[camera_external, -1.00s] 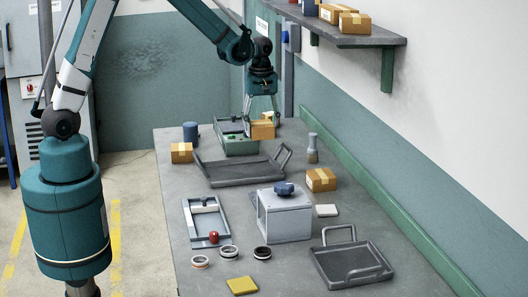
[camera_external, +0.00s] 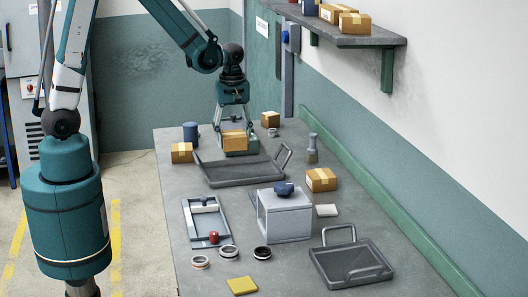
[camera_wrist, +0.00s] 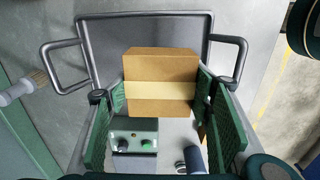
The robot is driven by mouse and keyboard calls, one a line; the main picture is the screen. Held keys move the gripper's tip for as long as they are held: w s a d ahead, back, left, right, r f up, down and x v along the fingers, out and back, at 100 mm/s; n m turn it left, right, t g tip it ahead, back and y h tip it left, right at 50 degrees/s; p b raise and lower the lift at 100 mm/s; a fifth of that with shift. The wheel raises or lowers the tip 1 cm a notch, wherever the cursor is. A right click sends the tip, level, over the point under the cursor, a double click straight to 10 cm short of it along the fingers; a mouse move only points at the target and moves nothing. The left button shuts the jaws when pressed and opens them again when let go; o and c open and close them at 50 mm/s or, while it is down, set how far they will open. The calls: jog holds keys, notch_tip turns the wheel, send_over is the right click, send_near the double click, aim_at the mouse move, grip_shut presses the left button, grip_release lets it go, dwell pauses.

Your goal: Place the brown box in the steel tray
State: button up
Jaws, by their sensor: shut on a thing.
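My gripper (camera_external: 234,132) is shut on a brown box (camera_external: 234,140) with a pale tape band, at the far part of the bench. In the wrist view, the brown box (camera_wrist: 160,65) sits between the green finger pads. A dark grey tray (camera_external: 240,180) with upright end handles lies just in front of it in the external view. It also shows behind the box in the wrist view (camera_wrist: 103,60). A second dark tray (camera_external: 335,275) stands at the front right. I cannot tell by look which tray is the steel one.
A control box with a green button (camera_wrist: 133,133) is close to the held box. Other brown boxes stand at the left edge (camera_external: 182,153), back (camera_external: 270,119) and right (camera_external: 321,180). A blue cylinder (camera_external: 190,132) and a grey housing (camera_external: 285,218) are also on the bench.

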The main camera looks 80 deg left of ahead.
jog(key=shift+f, duration=0.1)
send_over(234, 174)
jog(key=shift+a+f, duration=0.2)
jog(key=shift+f, duration=2.6)
jog(key=shift+f, duration=2.1)
jog(key=shift+f+b, duration=0.2)
jog(key=shift+b, duration=0.2)
jog(key=o, duration=0.9)
jog(key=shift+o, duration=0.2)
jog(key=shift+r, duration=0.25)
jog(key=shift+r+p, duration=0.5)
jog(key=shift+r, duration=5.45)
